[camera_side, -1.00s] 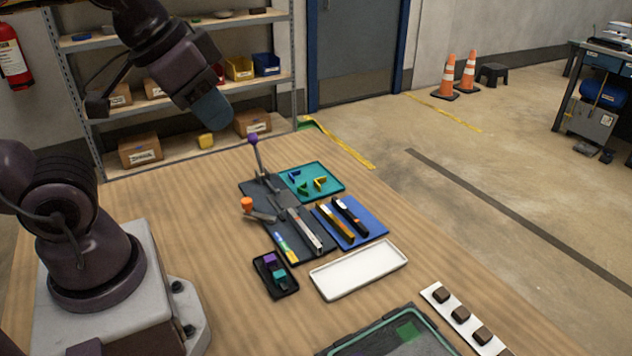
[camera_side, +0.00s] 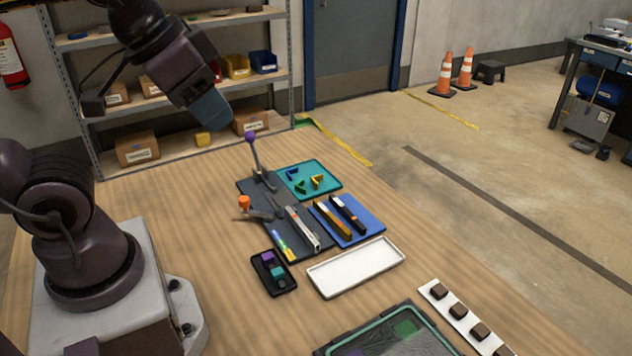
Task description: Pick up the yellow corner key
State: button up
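The yellow corner key (camera_side: 317,181) is a small angled piece lying on the teal tray (camera_side: 328,194) at the back of the workbench. A blue piece (camera_side: 292,174) and a green piece (camera_side: 300,187) lie beside it on the same tray. My gripper (camera_side: 212,112) is high above the back left of the bench, up and left of the tray and well apart from the key. Its blue-grey end points down and right. The fingers cannot be made out, so whether it is open or shut does not show. Nothing is seen hanging from it.
A purple-knobbed lever (camera_side: 252,145) stands just left of the teal tray. A blue mat (camera_side: 362,229) with long strips, a white tray (camera_side: 355,268) and a black parts box (camera_side: 274,289) lie nearer.

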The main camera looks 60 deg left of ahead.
jog(key=g, duration=0.6)
send_over(320, 181)
notch_tip(320, 181, down, 22)
jog(key=shift+m, duration=0.3)
notch_tip(320, 181, down, 12)
jog(key=shift+w+a+f, duration=0.1)
jog(key=shift+w+f, duration=0.05)
jog(key=shift+f, duration=0.05)
grip_shut()
